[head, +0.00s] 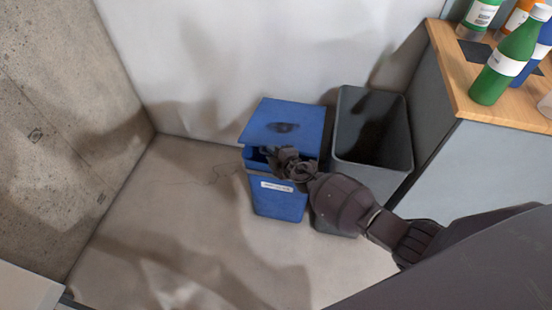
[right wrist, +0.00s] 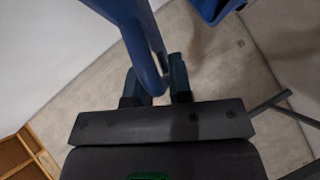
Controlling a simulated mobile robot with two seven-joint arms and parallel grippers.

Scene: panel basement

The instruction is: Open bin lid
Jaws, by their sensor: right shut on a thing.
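A blue bin (head: 278,203) with a white label stands on the floor against the back wall. Its blue lid (head: 284,113) is hinged toward the wall and tilted up a little, with a dark gap below its front edge at the left. My right gripper (head: 277,160) is at the front edge of the lid and hides part of it. In the right wrist view the fingers (right wrist: 162,82) are closed around a blue edge (right wrist: 140,38) that looks like the lid's. My left gripper is not in view.
A black-topped bin (head: 371,130) stands close to the right of the blue bin. Further right is a cabinet with a wooden top (head: 460,85), holding a green bottle (head: 507,62) and other bottles. The floor to the left is clear up to the concrete wall (head: 60,120).

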